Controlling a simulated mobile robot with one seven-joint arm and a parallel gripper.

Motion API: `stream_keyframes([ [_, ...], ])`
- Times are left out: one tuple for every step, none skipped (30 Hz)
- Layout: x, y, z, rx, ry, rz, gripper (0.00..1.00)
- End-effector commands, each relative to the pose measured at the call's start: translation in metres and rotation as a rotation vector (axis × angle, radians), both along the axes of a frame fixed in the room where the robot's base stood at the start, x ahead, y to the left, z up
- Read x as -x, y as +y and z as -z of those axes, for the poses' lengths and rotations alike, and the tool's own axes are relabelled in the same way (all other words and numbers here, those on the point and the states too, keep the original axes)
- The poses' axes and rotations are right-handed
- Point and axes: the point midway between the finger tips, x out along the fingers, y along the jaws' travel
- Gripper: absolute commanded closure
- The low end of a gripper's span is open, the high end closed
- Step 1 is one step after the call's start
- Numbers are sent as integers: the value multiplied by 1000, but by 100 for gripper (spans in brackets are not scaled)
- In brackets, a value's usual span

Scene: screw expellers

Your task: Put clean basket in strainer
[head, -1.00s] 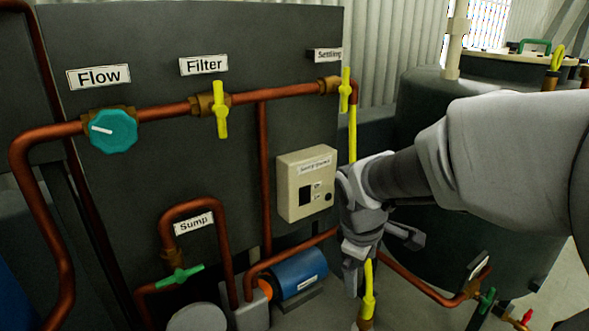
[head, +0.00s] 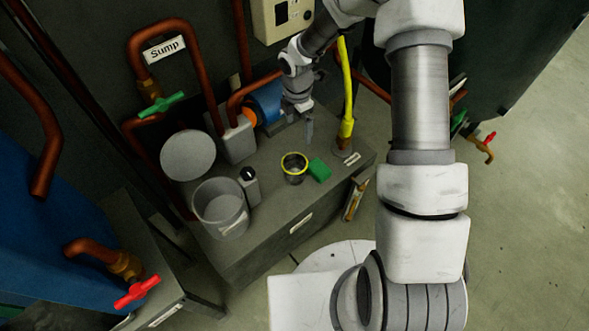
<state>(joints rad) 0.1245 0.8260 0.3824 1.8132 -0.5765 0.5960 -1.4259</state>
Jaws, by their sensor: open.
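A small round metal basket with a yellow rim (head: 294,156) stands upright on the grey bench, right of centre. A wide, open grey cylindrical vessel (head: 221,208) stands at the bench's left; I cannot tell for sure whether it is the strainer. A round grey disc (head: 188,156), like a lid, is just behind it. My gripper (head: 308,128) is open and empty, above and behind the basket and apart from it, its fingers pointing down. The gripper's far side is hidden.
A small bottle with a black cap (head: 250,187) stands beside the vessel. A blue pump (head: 265,102), copper pipes (head: 203,75) and a yellow pipe (head: 345,90) crowd the back. The bench's front edge (head: 300,224) is clear.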

Motion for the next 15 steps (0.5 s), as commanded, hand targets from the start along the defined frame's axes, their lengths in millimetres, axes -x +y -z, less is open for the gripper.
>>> stream_keyframes([
  [0, 3, 12, -10, 12, -30, 0],
  [0, 5, 16, -14, 15, -48, 0],
  [0, 7, 22, -18, 20, -67, 0],
  [0, 8, 25, -21, 23, -80, 0],
  [0, 9, 27, -24, 24, -89, 0],
  [1, 10, 30, -26, 27, -99, 0],
  [1, 11, 33, -28, 28, -104, 0],
  [0, 11, 35, -29, 29, -108, 0],
  [0, 11, 39, -29, 29, -111, 0],
  [0, 12, 43, -30, 29, -112, 0],
  [1, 12, 48, -30, 29, -112, 0],
  [1, 12, 56, -29, 30, -112, 0],
  [1, 11, 62, -28, 30, -112, 0],
  [1, 12, 69, -28, 31, -113, 0],
  [1, 12, 79, -29, 31, -113, 0],
])
